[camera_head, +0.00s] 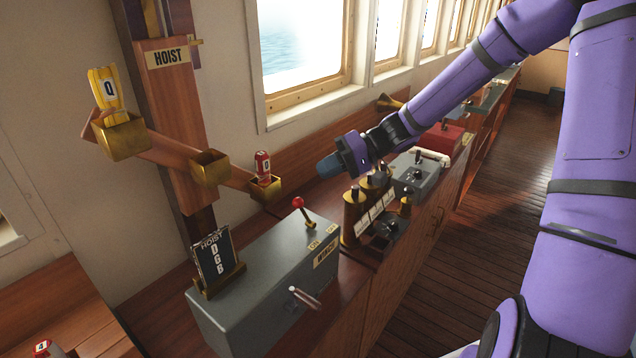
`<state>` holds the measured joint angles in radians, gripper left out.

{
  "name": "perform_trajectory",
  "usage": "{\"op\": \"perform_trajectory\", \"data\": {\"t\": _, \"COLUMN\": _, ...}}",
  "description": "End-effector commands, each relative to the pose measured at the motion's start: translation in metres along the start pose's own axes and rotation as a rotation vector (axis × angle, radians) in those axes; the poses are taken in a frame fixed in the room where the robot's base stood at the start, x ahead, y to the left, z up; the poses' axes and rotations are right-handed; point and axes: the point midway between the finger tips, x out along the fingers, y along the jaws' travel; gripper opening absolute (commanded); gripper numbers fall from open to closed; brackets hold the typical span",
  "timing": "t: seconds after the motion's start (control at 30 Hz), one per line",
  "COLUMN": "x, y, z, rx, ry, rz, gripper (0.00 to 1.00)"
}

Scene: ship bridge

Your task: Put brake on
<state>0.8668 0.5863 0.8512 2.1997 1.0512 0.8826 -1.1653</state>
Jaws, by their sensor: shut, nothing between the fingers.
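A grey box (245,280) stands on the wooden counter at lower centre. A lever with a red knob (298,203) rises from its top, tilted toward the upper left. Two small yellow labels (315,245) lie beside the lever, too small to read surely. A larger plate (326,254) is on the box's side, also hard to read. A pale-tipped handle (305,297) sticks out of the box's front. My gripper (327,167) is shut and empty, above and slightly right of the red knob, apart from the box. No label clearly reading "brake" shows.
A "HOIST" post (175,110) carries a slanted rail with brass cups, holding a yellow "Q" item (105,88) and a red item (263,165). A "HOIST" board (213,258) stands on the box. The floor (480,240) is clear.

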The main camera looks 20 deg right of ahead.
Motion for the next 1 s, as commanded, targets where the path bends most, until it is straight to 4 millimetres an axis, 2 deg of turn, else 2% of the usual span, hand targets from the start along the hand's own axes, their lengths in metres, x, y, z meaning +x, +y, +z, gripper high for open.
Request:
{"op": "perform_trajectory", "data": {"t": 0.03, "x": -0.011, "y": -0.001, "z": -0.001, "rx": -0.002, "ry": 0.003, "rz": 0.003, "gripper": 0.00}}
{"op": "perform_trajectory", "data": {"t": 0.2, "x": -0.043, "y": -0.003, "z": -0.001, "rx": -0.001, "ry": 0.003, "rz": 0.003, "gripper": 0.00}}
{"op": "perform_trajectory", "data": {"t": 0.4, "x": -0.066, "y": -0.005, "z": -0.001, "rx": -0.002, "ry": 0.001, "rz": 0.001, "gripper": 0.00}}
{"op": "perform_trajectory", "data": {"t": 0.6, "x": -0.073, "y": -0.005, "z": 0.000, "rx": -0.001, "ry": 0.001, "rz": 0.000, "gripper": 0.00}}
{"op": "perform_trajectory", "data": {"t": 1.0, "x": -0.072, "y": -0.005, "z": 0.000, "rx": -0.001, "ry": 0.001, "rz": 0.000, "gripper": 0.00}}
